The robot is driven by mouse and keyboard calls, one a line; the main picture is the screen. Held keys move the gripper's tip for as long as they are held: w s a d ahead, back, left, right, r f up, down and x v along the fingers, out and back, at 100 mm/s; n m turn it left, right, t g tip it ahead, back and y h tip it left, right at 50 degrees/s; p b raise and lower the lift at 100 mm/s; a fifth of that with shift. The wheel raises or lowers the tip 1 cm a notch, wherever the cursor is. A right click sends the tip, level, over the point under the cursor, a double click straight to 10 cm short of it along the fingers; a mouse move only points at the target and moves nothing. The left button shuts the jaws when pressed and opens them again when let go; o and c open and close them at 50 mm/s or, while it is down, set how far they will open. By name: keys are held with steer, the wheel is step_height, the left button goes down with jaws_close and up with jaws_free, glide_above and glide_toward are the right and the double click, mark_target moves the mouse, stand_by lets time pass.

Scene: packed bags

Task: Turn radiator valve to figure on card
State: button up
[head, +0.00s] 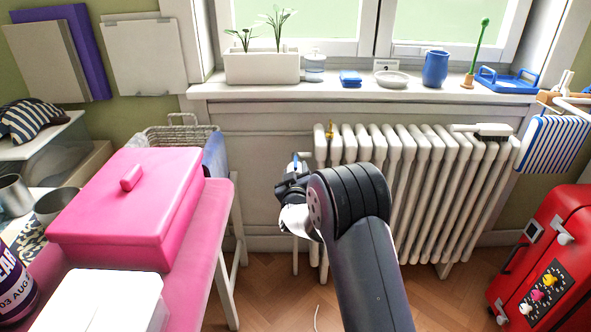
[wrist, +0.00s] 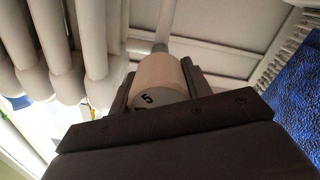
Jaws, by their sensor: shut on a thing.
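My gripper (head: 293,172) is at the left end of the white radiator (head: 430,185). In the wrist view my gripper (wrist: 158,88) is shut on a beige, rounded valve knob (wrist: 160,76), with one dark finger on each side. A grey face on the knob shows a dark figure 5 (wrist: 148,98) and part of another mark, cut off by the gripper body. A grey pipe neck (wrist: 160,47) shows behind the knob. In the head view the knob is mostly hidden by my gripper.
A pink table (head: 215,215) with a pink box (head: 130,205) stands to the left. A wire basket (head: 180,133) is behind it. The windowsill (head: 350,92) above holds a planter, dish, blue jug and tray. A red case (head: 550,255) stands at right. Some floor is clear.

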steer(key=n+p, duration=0.2)
steer(key=n, duration=0.4)
steer(key=shift+n, duration=0.3)
stand_by(0.4)
steer(key=o, duration=1)
steer(key=s+p, duration=0.2)
steer(key=s, duration=0.9)
steer(key=shift+w, duration=0.2)
